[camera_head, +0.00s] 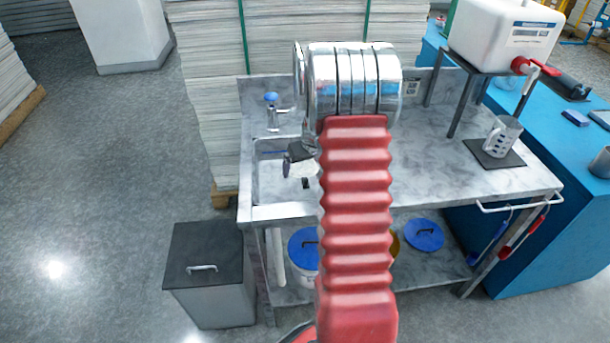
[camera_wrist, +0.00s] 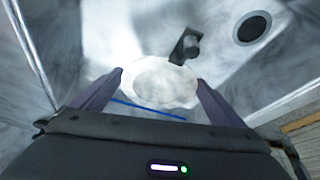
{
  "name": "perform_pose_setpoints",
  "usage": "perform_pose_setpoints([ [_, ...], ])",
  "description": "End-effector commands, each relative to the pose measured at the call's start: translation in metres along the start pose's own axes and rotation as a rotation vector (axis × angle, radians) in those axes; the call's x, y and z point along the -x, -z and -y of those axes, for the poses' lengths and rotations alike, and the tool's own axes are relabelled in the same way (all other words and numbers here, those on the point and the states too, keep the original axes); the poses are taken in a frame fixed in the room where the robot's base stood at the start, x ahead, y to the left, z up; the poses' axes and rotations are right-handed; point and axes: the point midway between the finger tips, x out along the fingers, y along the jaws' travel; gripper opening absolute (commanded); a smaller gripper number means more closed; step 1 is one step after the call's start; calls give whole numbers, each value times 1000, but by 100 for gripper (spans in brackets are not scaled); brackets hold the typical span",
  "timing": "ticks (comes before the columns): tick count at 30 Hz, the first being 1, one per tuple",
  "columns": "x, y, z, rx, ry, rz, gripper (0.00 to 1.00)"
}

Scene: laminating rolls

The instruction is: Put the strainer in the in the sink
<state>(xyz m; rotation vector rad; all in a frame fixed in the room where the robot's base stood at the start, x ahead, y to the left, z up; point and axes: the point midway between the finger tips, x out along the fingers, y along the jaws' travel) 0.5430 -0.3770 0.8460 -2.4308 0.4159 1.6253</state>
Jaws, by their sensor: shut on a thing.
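The strainer (camera_wrist: 163,82) is a pale round disc with a thin rim and a dark block-like part at its far edge. In the wrist view it sits between the two fingers of my gripper (camera_wrist: 155,92), which is shut on it. The grey sink (camera_head: 268,185) is set into the left of the metal counter. In the head view my gripper (camera_head: 301,165) and the pale strainer (camera_head: 304,170) are over the sink's right part. My arm hides the sink's right side. The dark round drain (camera_wrist: 252,27) shows at the upper right of the wrist view.
A blue-topped tap (camera_head: 271,107) stands behind the sink. A measuring jug (camera_head: 502,136) stands on a dark mat to the right, below a white canister (camera_head: 505,32). A lidded grey bin (camera_head: 208,270) is at the front left. A thin blue strip (camera_wrist: 148,110) lies near the strainer.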

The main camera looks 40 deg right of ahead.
Motion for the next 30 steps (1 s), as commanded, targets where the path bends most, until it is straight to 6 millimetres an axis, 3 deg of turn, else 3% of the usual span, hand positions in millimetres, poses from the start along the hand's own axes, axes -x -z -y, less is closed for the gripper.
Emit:
perform_pose_setpoints([
  [5, -5, -2, 0, 0, 0, 1, 66],
  [13, -33, -14, 0, -1, 0, 1, 66],
  [25, -36, -15, 1, 1, 0, 0, 66],
  [26, -36, -15, 1, 1, 0, 0, 94],
  [30, -36, -15, 1, 1, 0, 0, 100],
])
